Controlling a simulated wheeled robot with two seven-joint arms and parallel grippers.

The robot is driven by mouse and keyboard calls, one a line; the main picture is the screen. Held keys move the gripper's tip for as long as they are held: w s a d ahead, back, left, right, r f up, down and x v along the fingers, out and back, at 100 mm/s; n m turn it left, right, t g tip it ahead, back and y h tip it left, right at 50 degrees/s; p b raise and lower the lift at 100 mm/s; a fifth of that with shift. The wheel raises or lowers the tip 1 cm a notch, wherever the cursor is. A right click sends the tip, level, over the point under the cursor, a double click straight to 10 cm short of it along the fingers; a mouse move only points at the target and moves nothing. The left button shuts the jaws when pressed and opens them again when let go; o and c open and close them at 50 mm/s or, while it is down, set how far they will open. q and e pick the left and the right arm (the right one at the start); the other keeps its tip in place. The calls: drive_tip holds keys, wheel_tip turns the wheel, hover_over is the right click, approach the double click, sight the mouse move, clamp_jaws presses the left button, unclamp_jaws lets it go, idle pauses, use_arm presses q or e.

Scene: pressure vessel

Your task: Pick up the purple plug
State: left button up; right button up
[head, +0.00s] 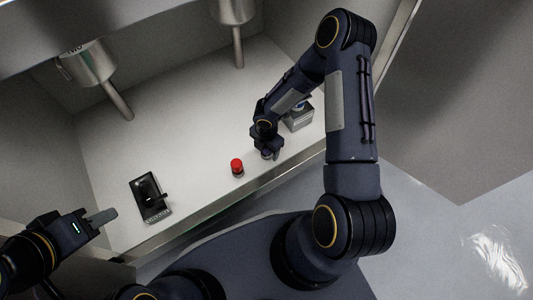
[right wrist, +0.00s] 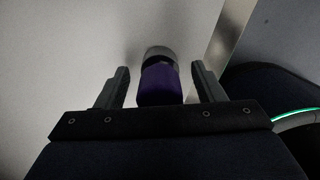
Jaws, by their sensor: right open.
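The purple plug (right wrist: 159,84) shows in the right wrist view, with a grey rounded end at the top. It lies between the two fingers of my right gripper (right wrist: 160,88), which is open, with a gap on each side of the plug. In the head view my right gripper (head: 267,150) is low over the light surface near its front edge and hides most of the plug. My left gripper (head: 101,216) is at the lower left in the head view, away from the plug; its jaw opening is unclear.
A red-topped object (head: 237,167) stands left of my right gripper. A black device (head: 150,196) lies further left. A grey box (head: 299,117) stands behind my right gripper. Metal pipes (head: 118,101) hang at the back. The middle of the surface (head: 185,130) is clear.

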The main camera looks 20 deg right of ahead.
drive_tip(key=shift+f, duration=0.1)
drive_tip(key=c, duration=1.3)
